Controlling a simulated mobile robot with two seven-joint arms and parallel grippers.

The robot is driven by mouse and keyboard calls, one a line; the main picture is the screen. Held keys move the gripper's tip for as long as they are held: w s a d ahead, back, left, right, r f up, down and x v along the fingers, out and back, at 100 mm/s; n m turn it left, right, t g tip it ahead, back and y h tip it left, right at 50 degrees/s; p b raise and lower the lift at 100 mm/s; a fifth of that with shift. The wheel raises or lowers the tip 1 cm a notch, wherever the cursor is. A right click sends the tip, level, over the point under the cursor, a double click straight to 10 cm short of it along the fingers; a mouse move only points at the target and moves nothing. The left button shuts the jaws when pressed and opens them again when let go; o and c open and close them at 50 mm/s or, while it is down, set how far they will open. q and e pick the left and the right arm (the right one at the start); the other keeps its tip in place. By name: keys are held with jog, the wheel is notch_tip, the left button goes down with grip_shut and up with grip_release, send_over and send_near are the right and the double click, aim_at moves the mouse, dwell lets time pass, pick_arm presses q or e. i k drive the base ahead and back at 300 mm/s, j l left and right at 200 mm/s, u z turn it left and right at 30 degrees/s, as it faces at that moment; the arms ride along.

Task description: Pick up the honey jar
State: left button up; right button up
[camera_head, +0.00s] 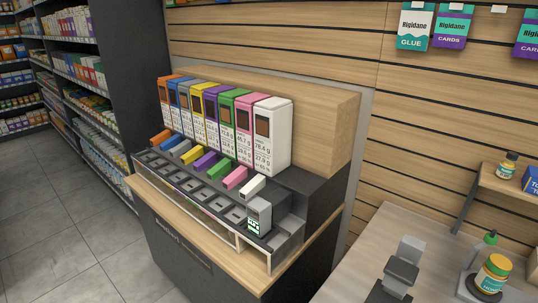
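A jar with a yellow lid and a pale label with teal and orange (493,274) stands upright at the lower right, on or in front of a dark round base on the light counter (350,262). A smaller-looking jar with a dark lid and a teal and yellow label (507,165) stands on a wooden shelf at the right edge. Neither of my grippers is recognisable in the head view.
A grey blocky device (401,270) stands on the counter left of the yellow-lidded jar. A green-topped item (490,238) is just behind the jar. A wooden shelf (487,181) overhangs at right. A candy stand (222,208) with colourful boxes fills the middle.

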aim_at(494, 271)
jog(key=z, duration=1.6)
